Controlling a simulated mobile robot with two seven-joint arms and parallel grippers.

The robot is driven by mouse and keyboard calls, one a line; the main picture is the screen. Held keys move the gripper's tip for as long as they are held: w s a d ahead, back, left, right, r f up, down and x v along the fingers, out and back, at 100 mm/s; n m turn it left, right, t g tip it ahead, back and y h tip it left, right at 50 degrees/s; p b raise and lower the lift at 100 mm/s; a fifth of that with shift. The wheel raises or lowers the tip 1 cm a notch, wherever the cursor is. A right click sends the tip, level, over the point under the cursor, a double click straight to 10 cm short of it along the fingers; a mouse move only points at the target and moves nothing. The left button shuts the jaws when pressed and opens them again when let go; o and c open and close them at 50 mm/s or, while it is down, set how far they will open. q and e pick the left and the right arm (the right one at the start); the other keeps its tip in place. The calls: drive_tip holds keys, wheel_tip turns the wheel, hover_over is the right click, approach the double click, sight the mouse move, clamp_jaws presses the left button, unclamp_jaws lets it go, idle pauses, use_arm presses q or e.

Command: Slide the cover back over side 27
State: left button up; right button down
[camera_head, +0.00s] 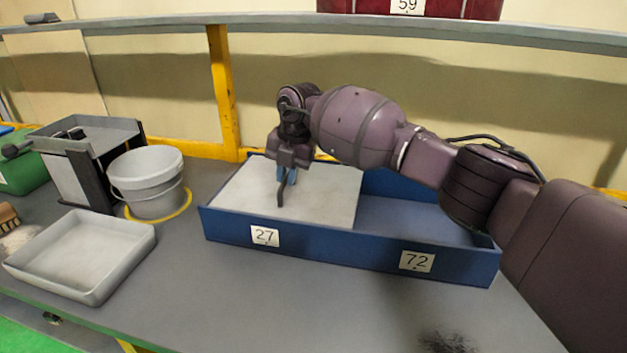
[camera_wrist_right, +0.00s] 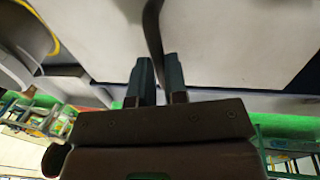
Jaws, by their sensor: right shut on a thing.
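A blue box (camera_head: 335,252) on the grey table has two sides, with label 27 (camera_head: 265,236) on the front left and label 72 (camera_head: 417,261) on the front right. A flat pale grey cover (camera_head: 330,197) lies over side 27; its right edge is near the box's middle. Side 72 is uncovered, and its visible blue floor (camera_head: 415,222) looks empty. My right gripper (camera_head: 287,176) is over the cover, shut on a dark curved handle (camera_head: 280,196). In the right wrist view the handle (camera_wrist_right: 153,35) runs between the fingers (camera_wrist_right: 158,75), above the cover (camera_wrist_right: 230,45). My left gripper is out of view.
Left of the box are a grey bucket (camera_head: 148,185) on a yellow ring, a shallow grey tray (camera_head: 80,255) and a dark-sided bin (camera_head: 85,165). A yellow post (camera_head: 224,90) and rail stand behind. The table in front of the box is clear apart from a dark smudge.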

drive_tip(key=shift+w+a+f, duration=0.1)
drive_tip(key=shift+w+a, duration=0.15)
drive_tip(key=shift+a, duration=0.75)
drive_tip(key=shift+r, duration=0.2)
drive_tip(key=c, duration=1.1)
unclamp_jaws()
drive_tip(key=shift+w+a, duration=0.1)
drive_tip(key=shift+c, duration=0.2)
wheel_tip(320, 180, up, 10)
drive_tip(key=d+p, duration=0.1)
drive_tip(key=d, duration=0.1)
drive_tip(key=shift+s+r, duration=0.25)
drive_tip(key=shift+s, duration=0.1)
